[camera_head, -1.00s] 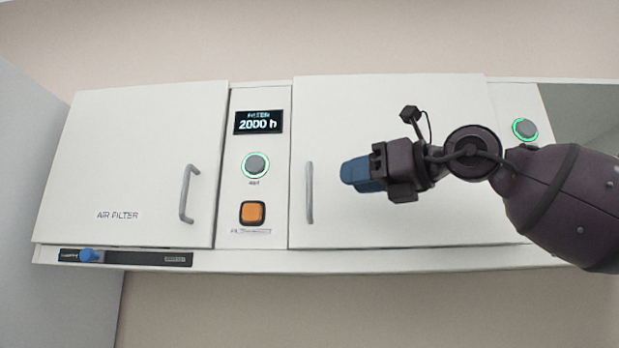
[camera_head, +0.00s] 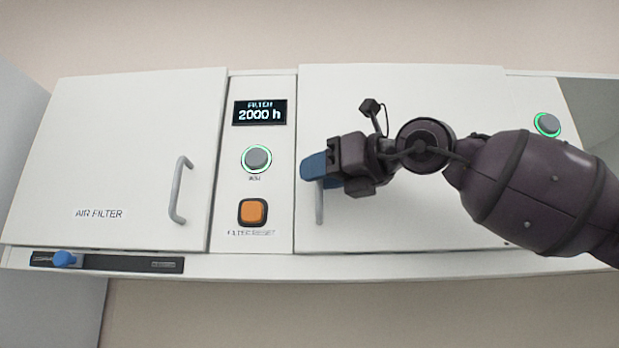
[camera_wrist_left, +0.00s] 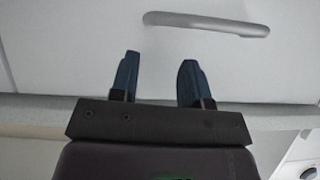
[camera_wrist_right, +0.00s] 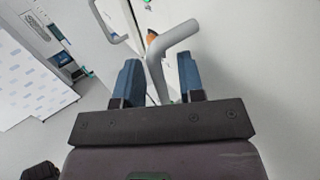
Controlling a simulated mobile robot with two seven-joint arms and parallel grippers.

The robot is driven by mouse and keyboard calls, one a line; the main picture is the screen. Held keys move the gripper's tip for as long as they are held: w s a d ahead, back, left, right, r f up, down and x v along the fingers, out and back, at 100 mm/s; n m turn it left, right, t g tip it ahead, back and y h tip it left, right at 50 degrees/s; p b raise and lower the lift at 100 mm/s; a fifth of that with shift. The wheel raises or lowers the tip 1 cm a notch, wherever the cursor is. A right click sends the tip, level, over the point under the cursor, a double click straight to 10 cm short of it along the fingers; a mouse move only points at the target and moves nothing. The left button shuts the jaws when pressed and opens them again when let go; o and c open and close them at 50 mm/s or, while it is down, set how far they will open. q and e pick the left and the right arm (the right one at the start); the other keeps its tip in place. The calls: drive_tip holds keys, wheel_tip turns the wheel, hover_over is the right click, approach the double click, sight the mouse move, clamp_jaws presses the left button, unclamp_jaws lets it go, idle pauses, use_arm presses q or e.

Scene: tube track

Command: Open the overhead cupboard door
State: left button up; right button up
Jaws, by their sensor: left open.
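The overhead cupboard has a white right door (camera_head: 440,95) and a white left door (camera_head: 130,140) labelled AIR FILTER; both look shut. My right gripper (camera_head: 309,167) is at the right door's grey bar handle (camera_head: 319,206), covering its upper part. In the right wrist view a grey handle (camera_wrist_right: 178,36) runs down between the spread blue fingers (camera_wrist_right: 158,72), which are not closed on it. The left door has its own grey handle (camera_head: 177,190). My left gripper (camera_wrist_left: 158,65) shows only in its wrist view, open and empty, below a grey bar handle (camera_wrist_left: 210,22) on a white panel.
Between the doors, a panel holds a display (camera_head: 259,113) reading 2000 h, a green-ringed button (camera_head: 256,159) and an orange button (camera_head: 252,212). A blue-knobbed slider (camera_head: 65,258) sits under the left door. Another green-ringed button (camera_head: 547,124) is at the right.

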drive_tip(key=shift+w+a, duration=0.1)
drive_tip(key=shift+a, duration=0.1)
drive_tip(key=shift+d, duration=0.1)
drive_tip(key=shift+c, duration=0.5)
clamp_jaws()
